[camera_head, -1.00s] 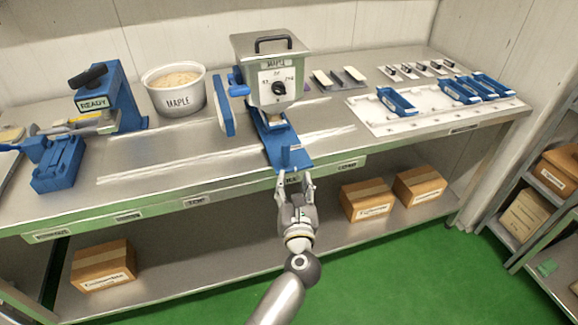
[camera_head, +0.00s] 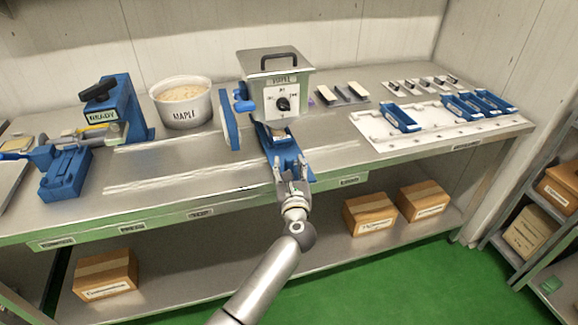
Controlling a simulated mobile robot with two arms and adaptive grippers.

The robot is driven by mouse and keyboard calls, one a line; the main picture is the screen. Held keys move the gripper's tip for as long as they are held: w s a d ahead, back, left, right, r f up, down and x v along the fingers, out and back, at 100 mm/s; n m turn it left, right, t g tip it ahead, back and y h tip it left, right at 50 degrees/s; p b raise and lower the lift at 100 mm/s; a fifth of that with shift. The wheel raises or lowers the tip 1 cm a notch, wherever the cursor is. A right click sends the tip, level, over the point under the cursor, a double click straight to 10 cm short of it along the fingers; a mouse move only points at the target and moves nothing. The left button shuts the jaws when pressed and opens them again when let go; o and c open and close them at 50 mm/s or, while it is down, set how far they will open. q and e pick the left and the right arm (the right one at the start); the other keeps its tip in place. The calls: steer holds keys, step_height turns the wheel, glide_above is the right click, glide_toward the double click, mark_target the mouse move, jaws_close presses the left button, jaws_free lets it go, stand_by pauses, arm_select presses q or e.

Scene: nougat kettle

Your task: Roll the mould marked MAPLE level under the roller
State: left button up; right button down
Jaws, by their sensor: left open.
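A grey lidded kettle (camera_head: 275,92) with a plate marked MAPLE and a dial stands on the bench. A blue piece (camera_head: 277,147) sits in front below it, with something pale at its back; I cannot tell whether it is the mould or the kettle's base. My left gripper (camera_head: 291,166) is open at this piece's front end, its fingers over the end; contact is unclear. No mark is readable on the piece. A blue device (camera_head: 122,110) marked READY stands at the left; I cannot make out which part is the roller. My right gripper is not in view.
A white tub (camera_head: 183,116) marked MAPLE stands left of the kettle. A white board (camera_head: 430,128) with several blue moulds (camera_head: 400,118) lies at the right. Boxes (camera_head: 368,213) stand below.

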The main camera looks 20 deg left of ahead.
arm_select(q)
steer(key=shift+w, duration=0.2)
jaws_close()
stand_by(0.3)
steer(key=shift+a, duration=0.1)
